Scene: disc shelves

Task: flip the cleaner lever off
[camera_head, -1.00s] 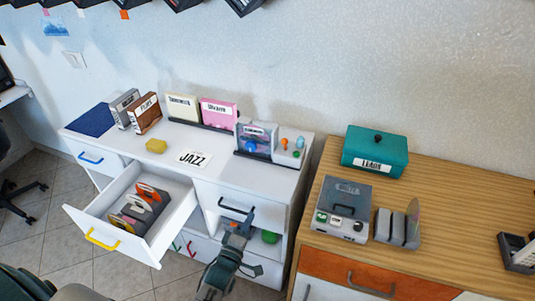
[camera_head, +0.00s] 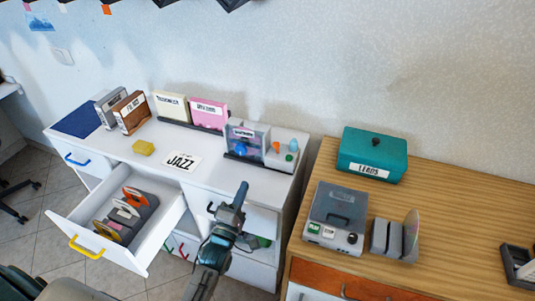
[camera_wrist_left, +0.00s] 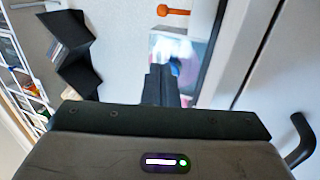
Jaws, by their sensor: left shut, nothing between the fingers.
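A grey boxy device (camera_head: 336,216), which may be the cleaner, sits at the left of the wooden cabinet top. My right gripper is not in view.
The wooden top (camera_head: 455,225) also bears a teal box (camera_head: 374,153), a grey disc holder (camera_head: 394,240) and a dark rack (camera_head: 520,263). An open drawer (camera_head: 62,218) of the white cabinet holds discs.

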